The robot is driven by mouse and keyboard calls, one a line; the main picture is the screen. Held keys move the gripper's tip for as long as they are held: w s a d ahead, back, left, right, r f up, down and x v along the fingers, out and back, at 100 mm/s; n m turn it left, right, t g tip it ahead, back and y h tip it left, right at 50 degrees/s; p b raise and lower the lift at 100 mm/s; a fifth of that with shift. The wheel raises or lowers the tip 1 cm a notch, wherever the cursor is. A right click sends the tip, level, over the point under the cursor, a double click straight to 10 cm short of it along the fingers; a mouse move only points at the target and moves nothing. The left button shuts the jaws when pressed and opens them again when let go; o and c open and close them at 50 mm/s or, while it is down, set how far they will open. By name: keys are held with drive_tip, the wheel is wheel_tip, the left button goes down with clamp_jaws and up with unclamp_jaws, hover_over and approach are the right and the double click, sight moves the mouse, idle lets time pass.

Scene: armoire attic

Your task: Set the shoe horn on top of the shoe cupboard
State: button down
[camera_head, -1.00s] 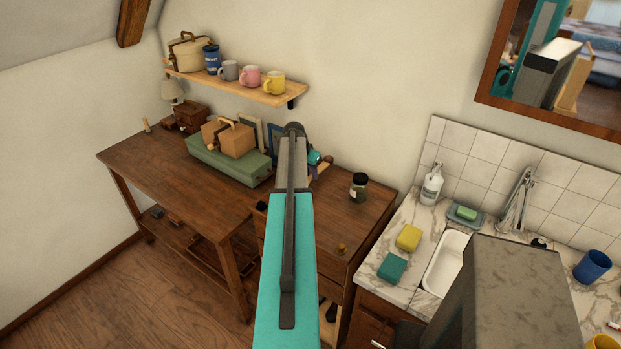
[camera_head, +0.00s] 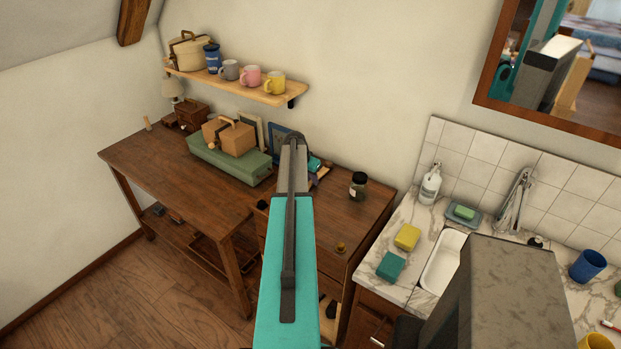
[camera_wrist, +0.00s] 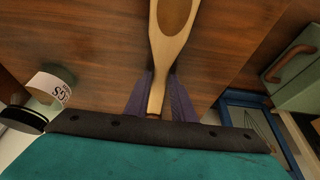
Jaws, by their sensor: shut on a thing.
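My gripper (camera_wrist: 160,97) is shut on the shoe horn (camera_wrist: 170,48), a pale wooden piece with a darker oval face, in the wrist view. It extends away from the purple fingers over a brown wooden top. I cannot tell whether it touches that top. In the head view, my arm hides most of the gripper and the shoe horn. A brown wooden cupboard (camera_head: 345,222), with drawers and dark shoes low in its open front, stands at the right end of the desk; it appears to be the shoe cupboard.
A dark-lidded jar (camera_head: 358,185) stands on the cupboard top, also at left in the wrist view (camera_wrist: 50,88). A small brass-coloured item (camera_head: 340,247) is near its front edge. A green case (camera_head: 228,160) and a blue frame (camera_wrist: 245,110) are close by. The desk's front (camera_head: 165,165) is clear.

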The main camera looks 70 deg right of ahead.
drive_tip(key=shift+f, duration=0.2)
drive_tip(key=c, duration=1.5)
unclamp_jaws()
drive_tip(key=shift+r, duration=0.2)
drive_tip(key=shift+b+v, duration=1.85)
drive_tip(key=shift+v, duration=4.15)
drive_tip(key=shift+a, duration=0.1)
